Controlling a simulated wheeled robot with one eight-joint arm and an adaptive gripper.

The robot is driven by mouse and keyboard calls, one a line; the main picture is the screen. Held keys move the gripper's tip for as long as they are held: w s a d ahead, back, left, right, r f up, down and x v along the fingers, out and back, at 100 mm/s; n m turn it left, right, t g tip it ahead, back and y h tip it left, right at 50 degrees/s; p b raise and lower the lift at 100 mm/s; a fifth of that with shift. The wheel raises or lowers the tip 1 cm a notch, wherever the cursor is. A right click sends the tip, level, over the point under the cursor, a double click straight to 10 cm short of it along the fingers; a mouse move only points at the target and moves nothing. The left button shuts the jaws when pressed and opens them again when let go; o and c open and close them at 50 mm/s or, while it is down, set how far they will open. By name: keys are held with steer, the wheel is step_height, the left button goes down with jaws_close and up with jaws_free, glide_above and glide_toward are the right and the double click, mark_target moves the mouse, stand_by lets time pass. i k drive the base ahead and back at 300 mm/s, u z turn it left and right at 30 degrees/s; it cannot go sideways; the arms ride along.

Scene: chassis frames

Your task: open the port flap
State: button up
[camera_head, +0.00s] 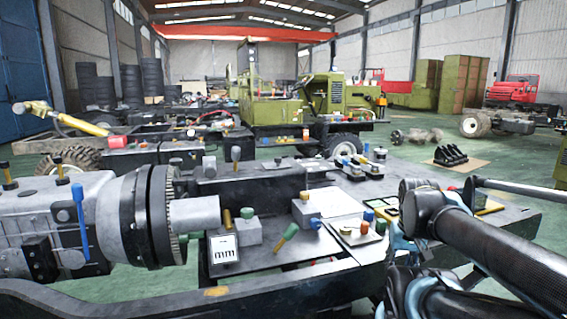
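I cannot make out for certain which part is the port flap. A chassis frame with a dark flat deck (270,256) fills the foreground. A grey gearbox-like housing (75,215) with a black ringed flange lies at the left, with a blue lever (80,222) on its side. A small white plate marked "mm" (224,255) stands on the deck beside a grey block. My black arm reaches in from the right edge. Dark and bluish parts at its end (408,288) show low in the picture; fingertips cannot be made out, nor whether they hold anything.
Several small blocks with coloured knobs (360,232) stand on the deck near my arm. A green vehicle (300,100) and tyre stacks (95,85) stand farther back.

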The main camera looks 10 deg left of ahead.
mark_target(278, 164)
steer(key=u, duration=0.9)
steer(key=k, duration=0.75)
steer(key=u, duration=0.05)
steer(key=i, duration=0.45)
steer(key=z, duration=0.05)
